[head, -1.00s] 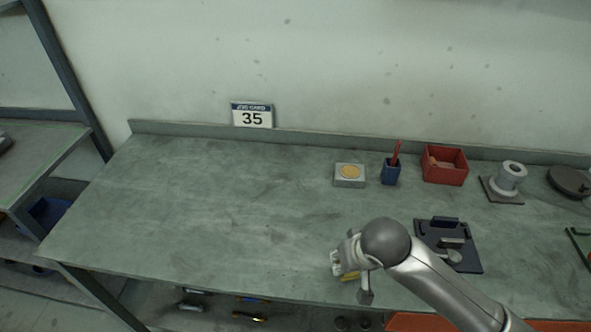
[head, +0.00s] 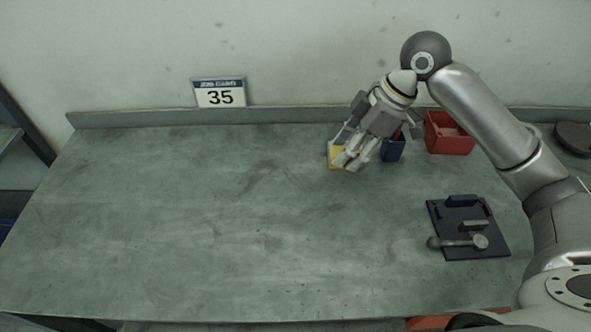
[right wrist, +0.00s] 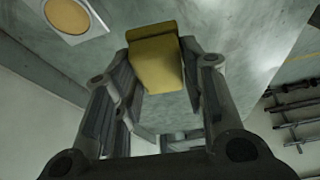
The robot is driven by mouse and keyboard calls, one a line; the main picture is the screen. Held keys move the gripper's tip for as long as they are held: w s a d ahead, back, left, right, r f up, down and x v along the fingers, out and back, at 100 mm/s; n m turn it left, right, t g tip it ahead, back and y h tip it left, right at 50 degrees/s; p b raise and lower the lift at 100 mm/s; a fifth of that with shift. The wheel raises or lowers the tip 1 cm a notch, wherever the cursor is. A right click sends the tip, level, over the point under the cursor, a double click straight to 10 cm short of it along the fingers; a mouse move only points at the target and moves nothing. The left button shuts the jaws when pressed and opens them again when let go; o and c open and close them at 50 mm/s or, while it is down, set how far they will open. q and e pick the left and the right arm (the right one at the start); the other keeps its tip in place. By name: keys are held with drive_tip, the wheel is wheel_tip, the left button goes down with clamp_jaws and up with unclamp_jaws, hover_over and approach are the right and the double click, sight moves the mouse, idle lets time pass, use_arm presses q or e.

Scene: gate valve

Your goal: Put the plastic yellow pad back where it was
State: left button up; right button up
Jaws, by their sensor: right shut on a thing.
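The yellow pad (head: 336,158) is held in my right gripper (head: 349,160) at the back of the bench, just left of the blue cup. In the right wrist view the pad (right wrist: 155,62) sits between the two fingers (right wrist: 163,72), which are shut on it. A pale grey block with a round tan disc (right wrist: 68,14) shows at the top left of that view, beside the pad and apart from it in the picture. In the head view this block is hidden by the gripper and pad. I cannot tell how high the pad is. My left gripper is out of view.
The blue cup (head: 393,149) and the red bin (head: 449,133) stand close right of my gripper. A dark fixture plate with a lever (head: 467,228) lies at front right. The bench's left and middle (head: 200,220) are clear.

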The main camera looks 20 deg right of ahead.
drive_tip(key=shift+d+r+n, duration=0.15)
drive_tip(key=shift+r+n, duration=0.35)
drive_tip(key=shift+r, duration=0.3)
drive_tip(key=shift+g, duration=0.3)
drive_tip(key=w+a+f+p, duration=0.1)
drive_tip(key=w+a+f, duration=0.1)
drive_tip(key=w+f, duration=0.1)
drive_tip(key=w+a+f, duration=0.2)
drive_tip(key=w, duration=0.2)
drive_tip(key=w+a+f+p, duration=0.1)
drive_tip(key=w+a+f, duration=0.1)
drive_tip(key=w+f, duration=0.1)
drive_tip(key=shift+w+a+f+p, duration=0.3)
drive_tip(key=shift+w+p, duration=0.05)
drive_tip(key=shift+w, duration=0.3)
drive_tip(key=shift+w+a+f, duration=0.2)
drive_tip(key=shift+w+f, duration=0.15)
drive_tip(key=shift+f, duration=0.1)
wheel_tip(320, 180, down, 2)
drive_tip(key=shift+f+p, duration=0.1)
drive_tip(key=shift+p, duration=0.5)
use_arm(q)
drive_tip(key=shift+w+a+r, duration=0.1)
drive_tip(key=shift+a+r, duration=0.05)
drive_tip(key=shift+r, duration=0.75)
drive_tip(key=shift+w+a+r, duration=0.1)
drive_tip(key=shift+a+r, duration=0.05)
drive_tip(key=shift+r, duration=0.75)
use_arm(e)
drive_tip(key=shift+f, duration=0.6)
